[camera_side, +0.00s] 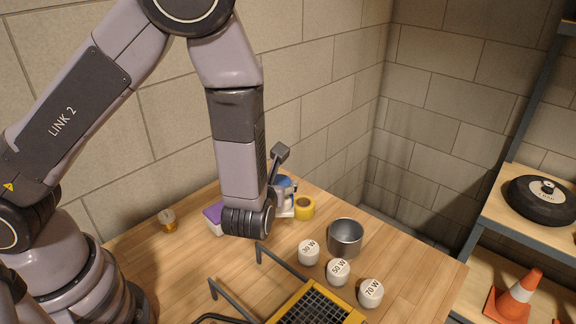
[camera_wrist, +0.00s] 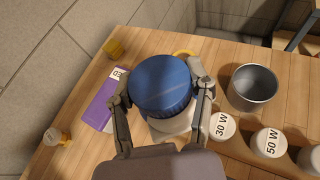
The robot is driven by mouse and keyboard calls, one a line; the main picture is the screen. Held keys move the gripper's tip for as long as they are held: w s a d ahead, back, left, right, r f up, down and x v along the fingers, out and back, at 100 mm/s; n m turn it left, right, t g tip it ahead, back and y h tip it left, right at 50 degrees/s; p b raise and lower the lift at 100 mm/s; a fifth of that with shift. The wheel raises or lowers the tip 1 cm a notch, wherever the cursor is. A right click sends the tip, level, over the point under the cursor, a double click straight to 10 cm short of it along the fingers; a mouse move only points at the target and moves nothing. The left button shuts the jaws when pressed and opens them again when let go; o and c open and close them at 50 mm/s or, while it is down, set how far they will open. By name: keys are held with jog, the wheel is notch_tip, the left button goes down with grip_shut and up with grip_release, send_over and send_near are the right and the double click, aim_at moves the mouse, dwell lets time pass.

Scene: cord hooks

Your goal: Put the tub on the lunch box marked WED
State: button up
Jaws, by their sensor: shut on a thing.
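A round tub with a blue lid (camera_wrist: 160,85) is between the two fingers of my gripper (camera_wrist: 163,98), which is shut on it. In the side view the tub (camera_side: 286,182) is mostly hidden behind my wrist and fingers. I cannot tell if it touches the table. A long purple box (camera_wrist: 101,103) lies on the table just left of the tub in the wrist view. Its white label (camera_wrist: 117,73) is partly covered, so I cannot read the whole word. In the side view the purple box (camera_side: 213,212) shows just left of my wrist.
A metal cup (camera_side: 345,236) and white jars marked 30 W (camera_side: 309,252), 50 W (camera_side: 338,271) and 70 W (camera_side: 371,292) stand to the right. A yellow roll (camera_side: 304,207) is by the tub. A small amber bottle (camera_side: 168,220) stands left. A yellow-framed rack (camera_side: 340,309) is in front.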

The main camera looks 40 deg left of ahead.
jog(key=s+a+r+n+g+y, duration=0.4)
jog(key=s+a+n+g+y, duration=0.35)
jog(key=s+a, duration=0.65)
jog(key=shift+n+g+h, duration=0.45)
jog(key=shift+n+h, duration=0.1)
jog(key=shift+n, duration=0.4)
jog(key=w+a+f, duration=0.1)
jog(key=w+f, duration=0.2)
jog(key=w, duration=0.1)
jog(key=w+a+f, duration=0.1)
jog(key=w+f, duration=0.2)
jog(key=w, duration=0.2)
jog(key=w+a+f, duration=0.1)
jog(key=w+f, duration=0.2)
jog(key=w, duration=0.1)
jog(key=shift+w, duration=0.4)
jog(key=shift+w+a+f, duration=0.1)
jog(key=shift+w+f, duration=0.1)
jog(key=shift+f, duration=0.8)
jog(key=shift+w+f, duration=0.15)
jog(key=shift+f, duration=0.85)
jog(key=shift+f, duration=0.1)
jog(key=o, duration=1.2)
